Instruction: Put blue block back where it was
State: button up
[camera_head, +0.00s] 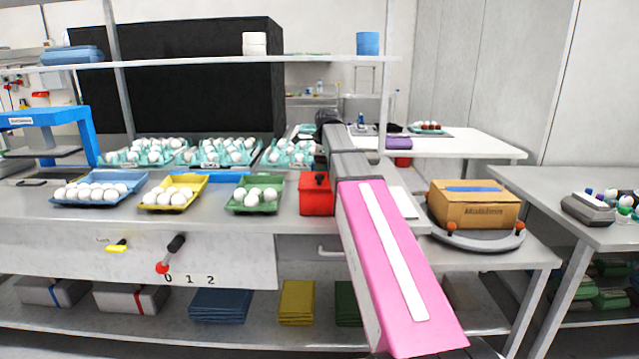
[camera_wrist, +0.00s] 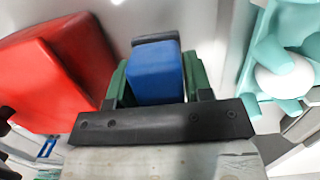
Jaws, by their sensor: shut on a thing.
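The blue block (camera_wrist: 155,78) is in the wrist view, between the green fingers of my gripper (camera_wrist: 155,68). My gripper is shut on it. A dark piece shows just beyond the block's far end, and I cannot tell what it belongs to. In the head view my arm hides the gripper and the block. Over the bench, my arm reaches past the red box (camera_head: 316,194), which also shows left of the gripper in the wrist view (camera_wrist: 55,75).
Blue (camera_head: 136,184), yellow (camera_head: 203,185) and green (camera_head: 279,191) egg trays stand along the bench. Teal egg trays (camera_head: 200,161) stand behind; one is right of the gripper in the wrist view (camera_wrist: 247,75). A cardboard box (camera_head: 475,210) sits at the right on a round stand.

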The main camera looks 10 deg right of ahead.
jog(key=shift+f, duration=2.45)
jog(key=shift+f, duration=0.15)
jog(key=o, duration=1.1)
jog(key=r, duration=0.3)
jog(key=d+r, duration=0.1)
jog(key=r, duration=0.7)
jog(key=shift+s+d+r, duration=0.1)
jog(key=shift+d, duration=0.2)
jog(key=shift+r, duration=0.5)
jog(key=shift+s+d, duration=0.1)
jog(key=shift+s, duration=0.05)
